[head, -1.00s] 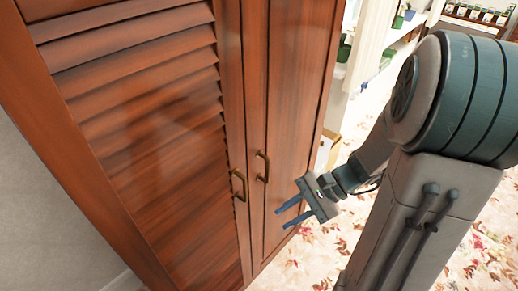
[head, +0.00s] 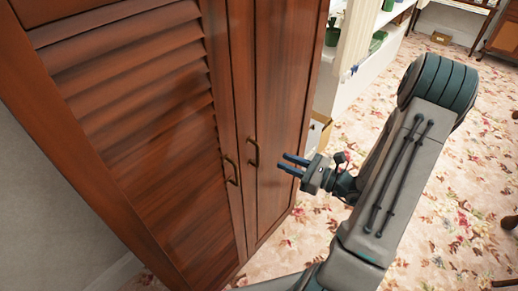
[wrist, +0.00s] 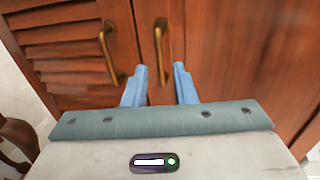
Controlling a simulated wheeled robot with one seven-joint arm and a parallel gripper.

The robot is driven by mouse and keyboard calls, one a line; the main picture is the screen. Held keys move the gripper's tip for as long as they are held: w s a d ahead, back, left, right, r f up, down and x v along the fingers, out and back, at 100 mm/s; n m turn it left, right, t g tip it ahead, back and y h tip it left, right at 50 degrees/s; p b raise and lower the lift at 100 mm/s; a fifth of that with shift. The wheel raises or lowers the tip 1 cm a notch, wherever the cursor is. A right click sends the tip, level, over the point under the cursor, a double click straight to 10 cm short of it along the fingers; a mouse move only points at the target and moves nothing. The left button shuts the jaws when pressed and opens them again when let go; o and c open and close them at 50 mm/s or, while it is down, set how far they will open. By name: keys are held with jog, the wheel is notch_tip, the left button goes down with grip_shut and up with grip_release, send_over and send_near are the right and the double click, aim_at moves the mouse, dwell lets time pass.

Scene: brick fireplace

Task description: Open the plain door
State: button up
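A reddish-brown wooden cabinet has a louvered door (head: 145,110) on the left and a plain door (head: 285,105) on the right. Both look closed. The plain door has a brass handle (head: 254,152) near its left edge; in the wrist view the handle (wrist: 158,45) stands just beyond my fingertips, roughly between them. The louvered door's brass handle (head: 230,171) is to the left, also in the wrist view (wrist: 106,52). My gripper (head: 284,165) is open, its two blue fingers (wrist: 163,85) apart with nothing between them. It is in front of the plain door, short of the handle.
A white shelf unit (head: 362,80) with green items stands right of the cabinet. A small cardboard box (head: 319,130) sits beside the cabinet. Floral carpet (head: 445,185) leaves open floor at the right. A grey wall (head: 45,200) is at the left.

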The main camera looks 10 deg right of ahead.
aim_at(258, 151)
jog(key=p+x, duration=0.1)
jog(key=x, duration=0.9)
jog(key=shift+a+p, duration=0.1)
jog(key=shift+p, duration=0.25)
